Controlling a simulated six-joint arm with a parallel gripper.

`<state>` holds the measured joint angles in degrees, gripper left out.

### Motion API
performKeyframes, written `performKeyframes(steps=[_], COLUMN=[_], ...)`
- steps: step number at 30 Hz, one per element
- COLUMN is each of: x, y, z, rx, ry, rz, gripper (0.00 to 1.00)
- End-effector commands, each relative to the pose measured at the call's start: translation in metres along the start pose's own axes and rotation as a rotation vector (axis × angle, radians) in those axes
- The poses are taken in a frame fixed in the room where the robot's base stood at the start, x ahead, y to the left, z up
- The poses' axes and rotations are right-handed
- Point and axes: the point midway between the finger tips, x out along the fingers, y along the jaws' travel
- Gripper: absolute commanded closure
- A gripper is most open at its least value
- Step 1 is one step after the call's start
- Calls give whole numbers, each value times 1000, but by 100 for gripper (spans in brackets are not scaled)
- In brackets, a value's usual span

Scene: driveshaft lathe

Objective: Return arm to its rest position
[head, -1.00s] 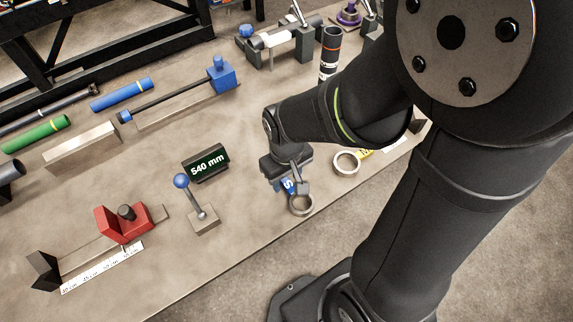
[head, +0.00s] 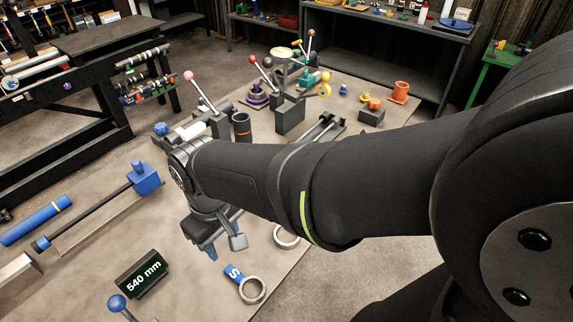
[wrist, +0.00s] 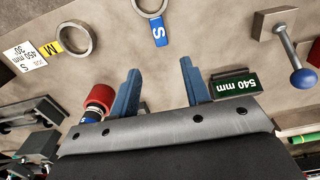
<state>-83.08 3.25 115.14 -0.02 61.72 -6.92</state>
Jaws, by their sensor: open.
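My gripper (wrist: 158,92) is open and empty in the wrist view, its two blue fingers apart above the bench. In the head view my gripper (head: 210,252) hangs from my arm over the bench, its fingers partly hidden by the wrist. The ring with the blue S tag (head: 252,290) lies on the bench just in front of it. In the wrist view the blue S tag (wrist: 159,32) lies beyond the fingertips, clear of them.
A 540 mm sign (head: 142,274) and a blue-knobbed lever (head: 117,303) stand at front left. A blue clamp fixture (head: 145,178) is left of my wrist. A dark cylinder (head: 241,128) and several levers stand behind my arm. Another ring (head: 286,237) lies beside my forearm.

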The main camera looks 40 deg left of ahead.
Motion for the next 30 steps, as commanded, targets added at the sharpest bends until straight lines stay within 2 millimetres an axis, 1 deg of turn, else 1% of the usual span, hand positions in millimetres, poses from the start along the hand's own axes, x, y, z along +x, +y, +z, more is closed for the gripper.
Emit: performKeyframes(steps=[6,10,14,21,30], x=[2,13,34,77,120], y=[0,0,0,0,0], z=[0,0,0,1,0], rx=[0,0,0,0,0], ry=[0,-3,-5,-6,-3], rz=[0,0,-1,-1,0], gripper=[57,57,57,57,57])
